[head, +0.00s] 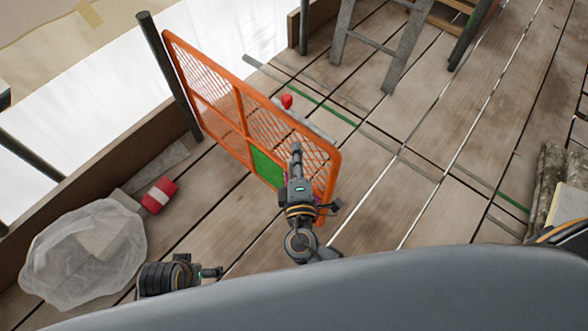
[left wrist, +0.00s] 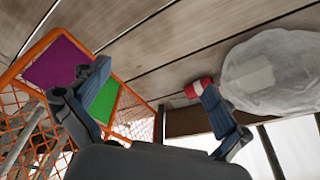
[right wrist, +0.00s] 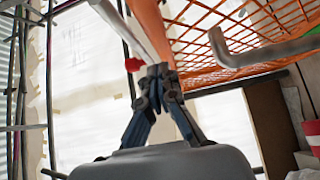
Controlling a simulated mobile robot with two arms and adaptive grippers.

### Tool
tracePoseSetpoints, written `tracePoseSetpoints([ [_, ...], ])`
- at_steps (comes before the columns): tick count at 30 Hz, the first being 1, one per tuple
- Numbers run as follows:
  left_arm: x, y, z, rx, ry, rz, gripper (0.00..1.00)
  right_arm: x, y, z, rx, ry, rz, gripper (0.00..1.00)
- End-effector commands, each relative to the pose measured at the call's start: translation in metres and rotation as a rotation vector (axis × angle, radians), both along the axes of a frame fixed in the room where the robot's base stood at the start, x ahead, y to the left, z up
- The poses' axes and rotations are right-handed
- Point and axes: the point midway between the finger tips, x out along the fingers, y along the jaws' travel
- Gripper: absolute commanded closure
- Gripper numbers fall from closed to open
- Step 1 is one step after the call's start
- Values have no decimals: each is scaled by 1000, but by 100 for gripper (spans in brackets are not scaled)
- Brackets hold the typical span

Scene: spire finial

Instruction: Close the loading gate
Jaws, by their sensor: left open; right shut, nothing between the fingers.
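The orange mesh loading gate (head: 230,95) stands at an angle across the deck, its far left end beside a dark post (head: 168,75). It carries a green panel (head: 268,168) and a purple panel (left wrist: 55,62). My right gripper (head: 296,148) is shut and empty, at the gate's near end; in the right wrist view its fingertips (right wrist: 158,75) are close to the orange frame, contact unclear. A grey bent bar (right wrist: 265,50) crosses that view beside the mesh. My left gripper (head: 216,272) is open and empty, low at the front; the gate also shows in the left wrist view (left wrist: 30,95).
A red knob (head: 287,101) shows behind the gate. A grey trestle (head: 385,45) stands at the back. Planks right of the gate are mostly clear.

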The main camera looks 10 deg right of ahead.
Motion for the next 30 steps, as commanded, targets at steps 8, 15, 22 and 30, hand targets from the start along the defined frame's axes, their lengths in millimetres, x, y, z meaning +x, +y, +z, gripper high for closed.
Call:
tracePoseSetpoints([
  [8, -1, 0, -11, 1, 7, -1, 0, 14, -20, 0, 0, 1, 1, 100],
  [15, -1, 0, -12, 1, 7, -1, 0, 14, -21, -1, 0, 1, 1, 100],
  [22, -2, 0, -13, 1, 11, -2, 0, 16, -24, -1, -1, 1, 4, 100],
  [30, 1, 0, 20, -1, -14, 3, 0, 31, -48, -2, -4, -2, 44, 100],
])
